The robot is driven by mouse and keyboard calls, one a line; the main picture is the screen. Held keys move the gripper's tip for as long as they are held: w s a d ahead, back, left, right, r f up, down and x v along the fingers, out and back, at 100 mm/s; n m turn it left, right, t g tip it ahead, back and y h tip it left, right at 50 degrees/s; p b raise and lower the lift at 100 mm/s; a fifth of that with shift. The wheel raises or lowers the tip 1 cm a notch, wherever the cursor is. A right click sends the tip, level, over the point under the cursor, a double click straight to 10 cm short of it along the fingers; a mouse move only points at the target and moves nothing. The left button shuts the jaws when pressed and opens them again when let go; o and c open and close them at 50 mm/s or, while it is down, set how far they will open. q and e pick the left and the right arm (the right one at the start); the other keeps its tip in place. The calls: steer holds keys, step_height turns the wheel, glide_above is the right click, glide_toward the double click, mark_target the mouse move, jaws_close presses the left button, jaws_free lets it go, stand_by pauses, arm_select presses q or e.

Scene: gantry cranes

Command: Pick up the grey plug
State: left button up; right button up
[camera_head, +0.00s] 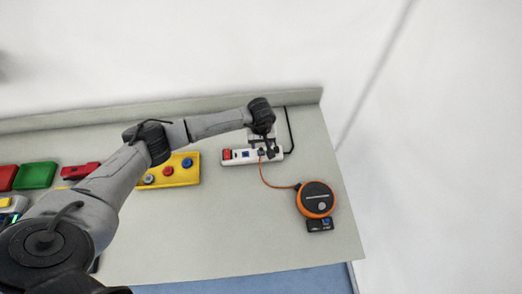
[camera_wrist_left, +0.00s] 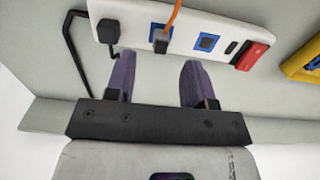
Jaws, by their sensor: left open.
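The grey plug (camera_wrist_left: 160,42), dark grey with an orange cord (camera_wrist_left: 173,15), sits in the white power strip (camera_wrist_left: 205,25) in the left wrist view. My left gripper (camera_wrist_left: 157,62) is open and empty. Its two purple fingers are spread on either side of the plug's position, with their tips just short of it. In the head view my left gripper (camera_head: 266,150) is over the power strip (camera_head: 238,159) and largely covers the plug. The orange cord (camera_head: 264,177) runs from there to a round orange and black reel (camera_head: 317,199). My right gripper is not in view.
A black plug (camera_wrist_left: 109,31) with a black cable sits beside the grey one. The strip has a blue socket (camera_wrist_left: 207,42) and a red switch (camera_wrist_left: 251,56). A yellow button box (camera_head: 180,177) stands to the left. The front right table area is mostly clear.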

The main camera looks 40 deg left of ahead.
mark_target(261, 149)
arm_select(q)
steer(key=shift+s+f, duration=0.1)
steer(key=shift+f, duration=1.95)
steer(key=shift+c, duration=0.4)
jaws_close()
